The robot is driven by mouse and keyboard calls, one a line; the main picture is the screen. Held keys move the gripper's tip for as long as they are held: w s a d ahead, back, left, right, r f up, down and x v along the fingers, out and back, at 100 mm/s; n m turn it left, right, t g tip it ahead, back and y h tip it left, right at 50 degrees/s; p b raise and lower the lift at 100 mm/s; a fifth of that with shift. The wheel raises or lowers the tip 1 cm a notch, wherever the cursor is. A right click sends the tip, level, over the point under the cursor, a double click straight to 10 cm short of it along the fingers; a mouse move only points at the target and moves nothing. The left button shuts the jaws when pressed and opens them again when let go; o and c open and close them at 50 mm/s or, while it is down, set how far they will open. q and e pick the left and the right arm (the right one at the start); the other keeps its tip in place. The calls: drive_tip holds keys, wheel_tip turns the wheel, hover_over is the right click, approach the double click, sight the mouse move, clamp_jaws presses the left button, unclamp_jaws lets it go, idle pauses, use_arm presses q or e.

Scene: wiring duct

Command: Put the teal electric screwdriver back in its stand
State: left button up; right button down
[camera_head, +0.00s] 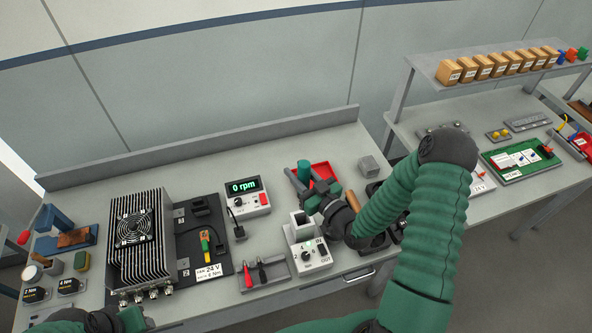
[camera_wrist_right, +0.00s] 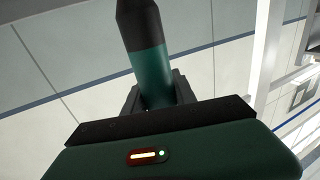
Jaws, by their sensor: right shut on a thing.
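The teal electric screwdriver (camera_head: 304,168) is held by my right gripper (camera_head: 303,184) above the bench. In the right wrist view, its teal body with a black end (camera_wrist_right: 146,60) rises between the jaws (camera_wrist_right: 150,102). Its lower part is hidden by the gripper. A white box with a dial and a grey square holder on top (camera_head: 307,255), which looks like the stand, is just below and in front of the gripper in the head view. The tool is apart from it. Part of my left arm and gripper (camera_head: 105,322) shows at the bottom left edge; its jaws are not clear.
A finned heat sink (camera_head: 140,245) fills the left. A grey tray with hand tools (camera_head: 280,275) is at the front.

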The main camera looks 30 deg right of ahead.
drive_tip(key=shift+s+r, duration=0.15)
drive_tip(key=shift+s, duration=0.3)
use_arm(q)
drive_tip(key=f+b, duration=0.2)
drive_tip(key=b, duration=0.1)
drive_tip(key=f+b, duration=0.1)
drive_tip(key=f, duration=0.1)
drive_tip(key=shift+s, duration=0.3)
use_arm(e)
drive_tip(key=f, duration=0.4)
drive_tip(key=shift+w+f, duration=0.3)
use_arm(q)
drive_tip(key=shift+f+b, duration=0.15)
drive_tip(key=shift+b, duration=0.15)
use_arm(e)
drive_tip(key=shift+w+a, duration=0.1)
use_arm(q)
drive_tip(key=shift+w, duration=0.15)
drive_tip(key=shift+f, duration=0.1)
